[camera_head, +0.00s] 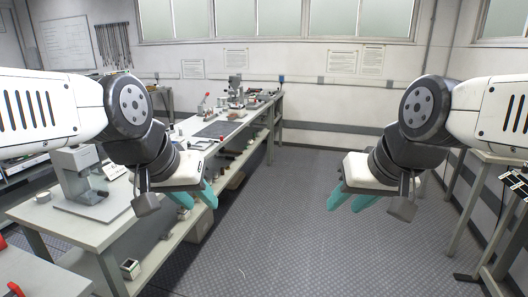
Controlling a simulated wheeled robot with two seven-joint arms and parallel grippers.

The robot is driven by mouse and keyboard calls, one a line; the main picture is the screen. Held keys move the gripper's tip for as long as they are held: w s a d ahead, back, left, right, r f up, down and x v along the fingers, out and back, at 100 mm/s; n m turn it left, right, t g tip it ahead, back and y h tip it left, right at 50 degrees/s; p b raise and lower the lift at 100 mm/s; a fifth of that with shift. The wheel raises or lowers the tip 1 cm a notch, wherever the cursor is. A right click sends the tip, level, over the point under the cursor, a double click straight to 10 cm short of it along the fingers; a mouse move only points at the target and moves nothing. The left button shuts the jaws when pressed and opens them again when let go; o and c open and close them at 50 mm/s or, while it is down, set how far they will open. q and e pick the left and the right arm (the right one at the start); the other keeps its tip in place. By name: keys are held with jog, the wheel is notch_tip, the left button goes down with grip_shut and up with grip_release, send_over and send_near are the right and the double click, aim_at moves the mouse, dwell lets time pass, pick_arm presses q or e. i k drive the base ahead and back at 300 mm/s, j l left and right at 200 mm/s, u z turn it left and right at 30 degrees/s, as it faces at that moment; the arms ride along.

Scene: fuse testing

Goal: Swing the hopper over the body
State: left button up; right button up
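I cannot make out for certain which thing is the hopper or which is the body. A grey and white bench machine (75,180) stands upright on the near part of the long bench at the left. My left gripper (200,205) has teal fingers set apart with nothing between them. It hangs to the right of that machine, in front of the bench's edge. My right gripper (345,207) also has its teal fingers apart and empty, over the open floor at the right. My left arm hides part of the left bench.
The long bench (120,222) runs back along the left with tools and another upright device (235,84) at its far end. A red-handled item (15,289) is at the bottom left. A table (487,157) stands at the right edge. The middle floor (290,210) is clear.

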aim_at(234, 81)
jog(key=i, duration=4.35)
jog(key=i+z, duration=0.15)
jog(key=i, duration=0.35)
jog(key=i+j+z, duration=0.15)
jog(key=i, duration=0.35)
